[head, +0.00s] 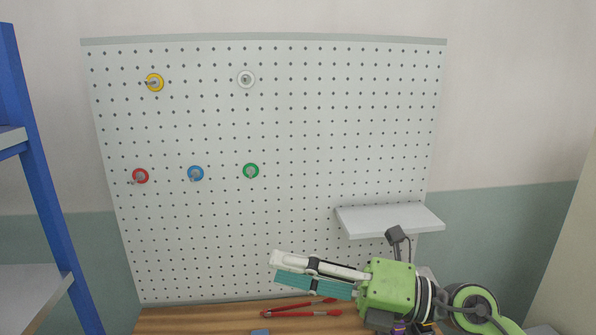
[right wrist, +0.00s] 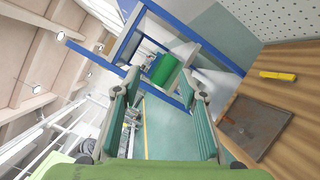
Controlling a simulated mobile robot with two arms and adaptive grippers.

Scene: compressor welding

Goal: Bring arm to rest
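My right arm comes in from the lower right of the head view, with a green gripper body. My right gripper (head: 274,268) points left, above the wooden bench and in front of the pegboard. In the right wrist view the two fingers of the right gripper (right wrist: 162,88) stand wide apart with nothing held between them. A green object (right wrist: 165,70) shows between the fingertips but lies far beyond them, by a blue frame. My left arm and gripper are in neither view.
A pegboard (head: 300,130) carries several coloured rings and a small shelf (head: 388,219). Red-handled pliers (head: 302,312) lie on the wooden bench (head: 190,320) below my right gripper. A blue rack (head: 42,170) stands at left. The wrist view shows a yellow item (right wrist: 278,75) and a dark plate (right wrist: 250,125).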

